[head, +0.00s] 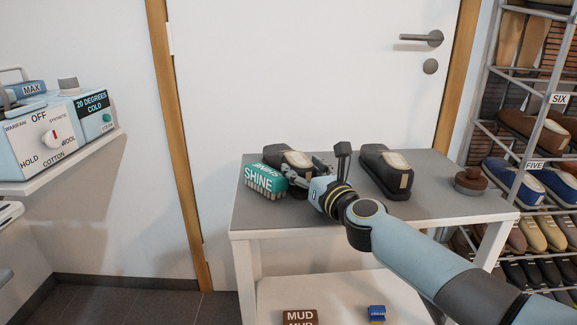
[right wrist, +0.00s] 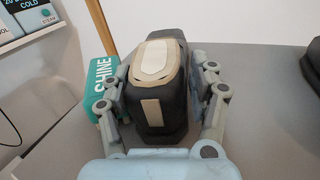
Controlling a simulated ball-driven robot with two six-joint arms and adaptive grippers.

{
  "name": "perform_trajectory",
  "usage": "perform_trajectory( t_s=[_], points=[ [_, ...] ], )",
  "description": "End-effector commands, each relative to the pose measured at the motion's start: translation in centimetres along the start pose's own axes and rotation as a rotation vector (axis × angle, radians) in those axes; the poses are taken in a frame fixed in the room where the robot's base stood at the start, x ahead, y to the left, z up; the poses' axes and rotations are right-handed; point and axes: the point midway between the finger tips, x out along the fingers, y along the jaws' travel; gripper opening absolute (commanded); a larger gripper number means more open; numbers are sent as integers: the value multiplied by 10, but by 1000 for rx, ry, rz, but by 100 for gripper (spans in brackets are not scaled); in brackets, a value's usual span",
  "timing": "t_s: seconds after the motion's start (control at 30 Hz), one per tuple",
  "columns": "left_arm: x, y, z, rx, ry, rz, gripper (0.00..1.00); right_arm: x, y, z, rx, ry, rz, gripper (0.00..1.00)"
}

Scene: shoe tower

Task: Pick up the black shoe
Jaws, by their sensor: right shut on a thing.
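A black shoe with a pale insole and heel strip (head: 290,158) stands on the grey table top at the left, and it fills the middle of the right wrist view (right wrist: 158,85). My right gripper (head: 308,170) is at its heel end. In the right wrist view the two fingers (right wrist: 160,85) lie along both sides of the shoe, shut on it. A second black shoe (head: 386,170) stands apart on the right of the table. My left gripper is not in view.
A teal SHINE brush (head: 264,180) stands close left of the held shoe, also in the wrist view (right wrist: 100,75). A brown round-handled item (head: 470,181) is at the table's right. Shoe racks (head: 520,150) stand at right. Brown MUD and blue items lie on the lower shelf.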

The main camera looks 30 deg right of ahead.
Motion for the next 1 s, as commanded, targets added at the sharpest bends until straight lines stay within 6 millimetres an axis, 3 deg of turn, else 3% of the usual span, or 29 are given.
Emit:
perform_trajectory(
  t_s=[0.03,0.2,0.53,0.87,1.0],
  points=[
    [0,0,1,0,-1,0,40,-1,0,-4,1,7,0,35],
    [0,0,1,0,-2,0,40,-1,0,-4,1,6,0,15],
    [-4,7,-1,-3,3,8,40,-1,0,0,2,7,0,15],
    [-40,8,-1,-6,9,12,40,0,6,45,3,0,1,14],
    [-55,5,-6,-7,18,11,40,-26,-4,62,-2,4,3,14]
  ],
)
